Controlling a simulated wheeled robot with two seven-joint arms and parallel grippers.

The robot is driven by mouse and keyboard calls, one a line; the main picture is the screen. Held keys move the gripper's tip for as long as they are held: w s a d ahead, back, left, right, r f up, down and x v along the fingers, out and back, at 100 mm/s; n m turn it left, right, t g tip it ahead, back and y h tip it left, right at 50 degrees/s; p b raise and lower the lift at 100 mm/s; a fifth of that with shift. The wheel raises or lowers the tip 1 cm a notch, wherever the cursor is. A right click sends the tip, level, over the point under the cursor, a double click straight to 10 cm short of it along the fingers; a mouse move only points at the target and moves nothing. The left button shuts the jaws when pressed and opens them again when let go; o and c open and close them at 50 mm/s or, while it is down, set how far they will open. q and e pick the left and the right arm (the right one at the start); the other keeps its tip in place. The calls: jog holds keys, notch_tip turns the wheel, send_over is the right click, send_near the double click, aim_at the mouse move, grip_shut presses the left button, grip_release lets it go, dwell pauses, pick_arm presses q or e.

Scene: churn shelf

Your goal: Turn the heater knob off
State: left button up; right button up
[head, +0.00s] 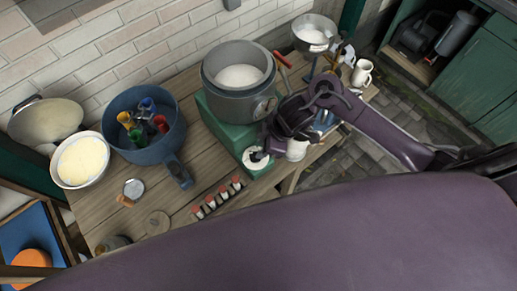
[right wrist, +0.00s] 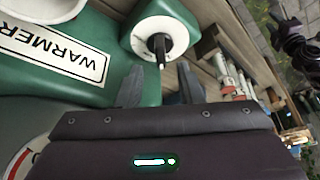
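The heater is a green box (head: 229,130) with a grey pot on top. Its label WARMER (right wrist: 62,48) reads in the right wrist view. The heater knob (right wrist: 158,44) is a black handle on a round white dial (right wrist: 148,27); in the head view the knob (head: 257,156) is at the box's front corner. Its handle points toward my gripper in the wrist view; dial markings are not legible. My right gripper (right wrist: 160,74) is open and empty, fingers apart, with the knob just beyond and between the tips. It also shows in the head view (head: 270,146). My left gripper is not recognisable.
The grey pot (head: 226,81) stands on the heater. Several red-topped small bottles (head: 216,200) line the table's front edge. A blue pot (head: 133,138) with coloured items is to the left. A white mug (head: 362,72) and a metal bowl (head: 313,37) are at the back right.

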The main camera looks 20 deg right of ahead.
jog(key=shift+v, duration=1.85)
